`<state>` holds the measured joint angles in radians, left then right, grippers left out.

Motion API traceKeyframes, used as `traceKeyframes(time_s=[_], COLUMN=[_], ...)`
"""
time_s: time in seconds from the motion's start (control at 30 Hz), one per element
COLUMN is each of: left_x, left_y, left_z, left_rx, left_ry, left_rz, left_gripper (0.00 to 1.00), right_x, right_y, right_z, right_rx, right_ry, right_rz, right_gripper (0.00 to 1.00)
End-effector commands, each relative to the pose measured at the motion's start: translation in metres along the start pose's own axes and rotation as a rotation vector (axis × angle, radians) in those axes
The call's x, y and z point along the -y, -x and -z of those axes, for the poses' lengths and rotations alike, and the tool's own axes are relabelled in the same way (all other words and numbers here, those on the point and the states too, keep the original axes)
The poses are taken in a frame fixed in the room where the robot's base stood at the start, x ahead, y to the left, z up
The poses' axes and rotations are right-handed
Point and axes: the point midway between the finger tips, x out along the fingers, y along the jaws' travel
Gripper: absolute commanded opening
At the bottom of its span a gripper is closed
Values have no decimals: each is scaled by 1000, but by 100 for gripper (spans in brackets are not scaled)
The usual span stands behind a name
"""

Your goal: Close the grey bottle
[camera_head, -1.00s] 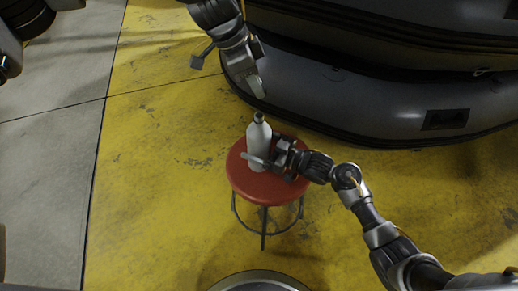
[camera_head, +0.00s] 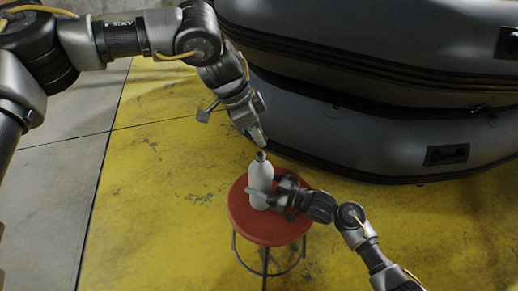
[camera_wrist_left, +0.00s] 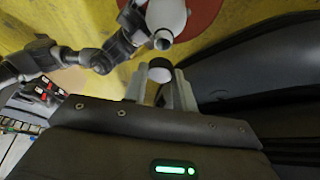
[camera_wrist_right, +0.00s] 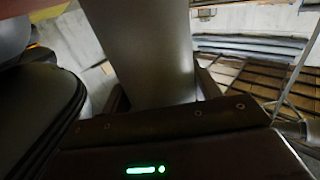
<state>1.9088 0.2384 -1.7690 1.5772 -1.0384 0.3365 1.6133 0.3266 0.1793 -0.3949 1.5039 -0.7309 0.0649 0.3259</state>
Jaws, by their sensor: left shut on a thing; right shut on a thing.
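The grey bottle (camera_head: 260,178) stands upright on the red stool (camera_head: 246,226), its mouth uncovered at the top. My right gripper (camera_head: 268,196) is shut around the bottle's body; the bottle fills the middle of the right wrist view (camera_wrist_right: 142,50). My left gripper (camera_head: 259,138) is just above the bottle's mouth. In the left wrist view, it is shut on a small round cap (camera_wrist_left: 159,73), dark with a pale face. The bottle (camera_wrist_left: 166,16) shows just beyond it, mouth facing the cap, with a small gap between. The cap is not clear in the head view.
Large grey inflatable boats (camera_head: 380,120) are stacked behind and to the right, close to my left gripper. The yellow floor (camera_head: 150,200) left of the stool is clear. A grey concrete strip (camera_head: 50,190) lies at the far left.

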Motion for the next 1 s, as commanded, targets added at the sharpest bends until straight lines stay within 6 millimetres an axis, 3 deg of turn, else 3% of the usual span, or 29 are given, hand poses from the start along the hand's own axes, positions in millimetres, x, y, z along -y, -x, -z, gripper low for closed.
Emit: traceKeyframes(time_s=[0.2, 0.73, 1.0], left_x=[0, 0, 0], left_y=[-18, -19, -31], left_z=[-8, -9, -14], left_rx=[-1, 0, 0], left_ry=[-2, -1, 0], left_rz=[1, 1, -1], left_gripper=[6, 6, 6], right_x=[0, 0, 0], right_y=[0, 0, 0], right_z=[0, 0, 0], right_rx=[1, 1, 1], right_ry=[0, 0, 0], right_rz=[0, 0, 0], right_gripper=[21, 21, 21])
